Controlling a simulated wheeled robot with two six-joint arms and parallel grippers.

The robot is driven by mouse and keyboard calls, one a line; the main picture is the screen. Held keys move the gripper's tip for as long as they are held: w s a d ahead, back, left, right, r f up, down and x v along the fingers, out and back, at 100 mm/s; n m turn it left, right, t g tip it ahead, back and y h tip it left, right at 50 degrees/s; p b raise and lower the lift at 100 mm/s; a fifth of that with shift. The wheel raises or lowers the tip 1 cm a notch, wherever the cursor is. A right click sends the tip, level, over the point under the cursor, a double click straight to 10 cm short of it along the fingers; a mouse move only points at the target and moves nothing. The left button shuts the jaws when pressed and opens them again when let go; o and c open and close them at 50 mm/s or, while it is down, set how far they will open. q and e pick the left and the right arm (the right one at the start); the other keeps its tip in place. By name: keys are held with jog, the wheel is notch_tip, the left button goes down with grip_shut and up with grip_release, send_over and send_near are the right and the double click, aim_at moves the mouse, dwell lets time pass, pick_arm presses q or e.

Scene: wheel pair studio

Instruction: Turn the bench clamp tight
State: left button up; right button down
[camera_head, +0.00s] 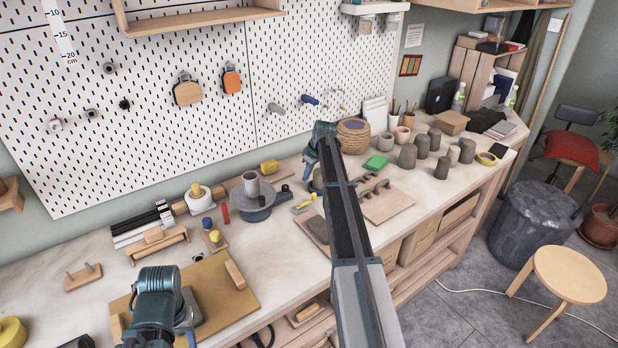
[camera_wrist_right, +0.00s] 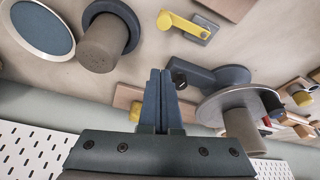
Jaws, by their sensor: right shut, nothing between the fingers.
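A small fitting with a yellow lever on a grey plate (camera_head: 304,204), which looks like the bench clamp, lies on the bench just left of my right arm. In the right wrist view its yellow lever (camera_wrist_right: 181,24) lies at the top, apart from my fingers. My right gripper (camera_head: 309,168) hangs over the back of the bench; in the wrist view its blue fingers (camera_wrist_right: 160,74) are together and empty. Their tips appear close to a dark knob (camera_wrist_right: 179,79) on a blue-grey arm; contact cannot be told. My left gripper (camera_head: 186,325) is low over a wooden board, its fingers mostly hidden.
A turntable (camera_head: 252,211) carrying a grey cylinder (camera_head: 251,184) stands left of the clamp. A wooden board (camera_head: 388,207) and a green block (camera_head: 376,162) lie right of my right arm. Several dark cylinders (camera_head: 408,156) stand farther right. A pegboard (camera_head: 150,140) rises behind the bench.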

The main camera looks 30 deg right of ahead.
jog(key=b+x, duration=0.6)
jog(key=x, duration=0.1)
jog(key=shift+f, duration=0.15)
jog(key=s, duration=0.1)
jog(key=s+d, duration=0.1)
jog(key=s, duration=0.1)
jog(key=shift+s+d+r+p, duration=0.15)
jog(key=shift+s+r+p, duration=0.2)
jog(key=shift+f, duration=0.1)
